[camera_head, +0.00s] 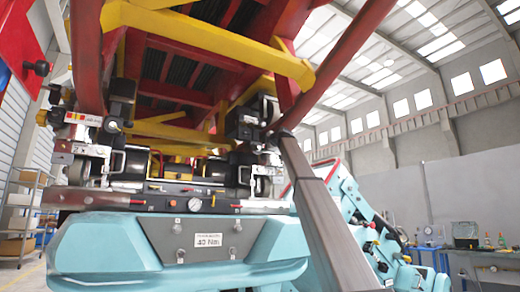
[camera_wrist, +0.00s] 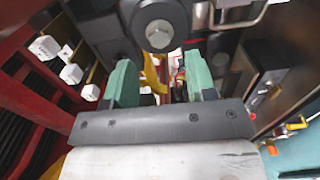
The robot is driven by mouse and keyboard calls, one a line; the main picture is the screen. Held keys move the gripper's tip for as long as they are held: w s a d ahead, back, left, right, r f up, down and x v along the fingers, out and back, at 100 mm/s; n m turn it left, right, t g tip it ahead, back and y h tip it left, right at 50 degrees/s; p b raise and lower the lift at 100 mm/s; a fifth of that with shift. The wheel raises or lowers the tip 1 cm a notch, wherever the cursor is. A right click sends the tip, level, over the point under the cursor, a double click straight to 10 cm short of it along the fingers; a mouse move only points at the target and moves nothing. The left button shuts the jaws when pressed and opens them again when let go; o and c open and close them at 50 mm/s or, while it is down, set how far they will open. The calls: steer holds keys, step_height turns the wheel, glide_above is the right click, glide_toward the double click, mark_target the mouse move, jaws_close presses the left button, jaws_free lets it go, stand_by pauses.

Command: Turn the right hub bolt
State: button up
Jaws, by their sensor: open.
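In the wrist view, a grey hex bolt (camera_wrist: 159,34) sits at the centre of a dark round hub (camera_wrist: 128,18). My gripper (camera_wrist: 160,82) has two green fingers standing apart, with nothing held between them. The bolt shows just above the gap between the fingers, and no contact is visible. In the head view, a dark wheel assembly (camera_head: 246,122) hangs at the right under the red and yellow frame, and another (camera_head: 118,108) hangs at the left. I cannot make out my fingers or the hub bolt there.
Red beams and yellow bars (camera_head: 205,38) crowd the space overhead. A teal stand (camera_head: 105,243) with a gauge and a 40 Nm plate is below the assemblies. In the wrist view, white blocks (camera_wrist: 71,74) line the left and a dark box (camera_wrist: 264,88) is close on the right.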

mark_target(259, 148)
steer(key=x, duration=0.5)
steer(key=shift+w+a, duration=0.1)
steer(key=c, duration=0.9)
